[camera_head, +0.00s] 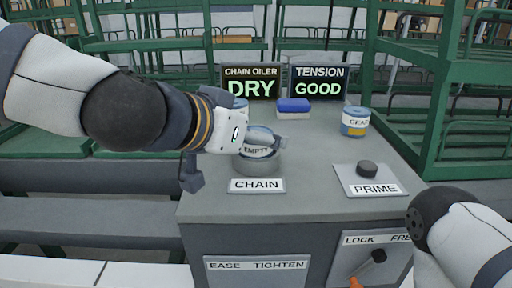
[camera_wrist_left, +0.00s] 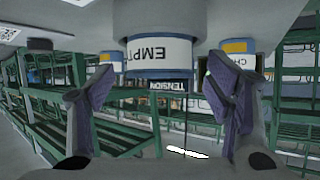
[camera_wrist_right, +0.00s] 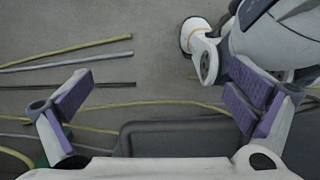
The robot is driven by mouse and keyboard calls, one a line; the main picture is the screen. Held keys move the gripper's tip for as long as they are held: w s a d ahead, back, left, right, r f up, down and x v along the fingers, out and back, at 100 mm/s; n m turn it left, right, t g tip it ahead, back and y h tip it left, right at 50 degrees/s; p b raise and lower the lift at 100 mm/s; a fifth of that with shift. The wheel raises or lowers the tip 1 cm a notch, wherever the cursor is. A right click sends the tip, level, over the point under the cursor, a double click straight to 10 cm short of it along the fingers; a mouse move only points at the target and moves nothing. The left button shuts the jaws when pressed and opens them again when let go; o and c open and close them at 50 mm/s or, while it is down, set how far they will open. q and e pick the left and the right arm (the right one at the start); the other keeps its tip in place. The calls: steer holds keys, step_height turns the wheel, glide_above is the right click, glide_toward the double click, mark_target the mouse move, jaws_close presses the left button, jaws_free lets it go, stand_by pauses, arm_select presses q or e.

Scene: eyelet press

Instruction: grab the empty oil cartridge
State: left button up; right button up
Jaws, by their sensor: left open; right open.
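The empty oil cartridge (camera_head: 257,152), with a white EMPTY label, sits upright in a round grey holder (camera_head: 259,166) behind the CHAIN plate (camera_head: 257,185). My left gripper (camera_head: 268,138) is at the cartridge and hides part of it in the head view. In the left wrist view the cartridge (camera_wrist_left: 157,52) appears upside down, between the lines of the two spread fingers (camera_wrist_left: 163,100). I cannot tell whether a finger touches it. My right gripper (camera_wrist_right: 160,108) is open and empty in the right wrist view, with floor and cables behind it.
On the grey cabinet top (camera_head: 310,200) stand a GEAR cartridge (camera_head: 355,122), a blue-and-white block (camera_head: 293,107) and a PRIME knob (camera_head: 367,168). Another cartridge (camera_head: 241,103) is partly hidden behind my left gripper. Signs read DRY (camera_head: 251,84) and GOOD (camera_head: 318,84). Green racks (camera_head: 440,95) stand behind.

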arm_select(q)
steer(key=c, duration=1.2)
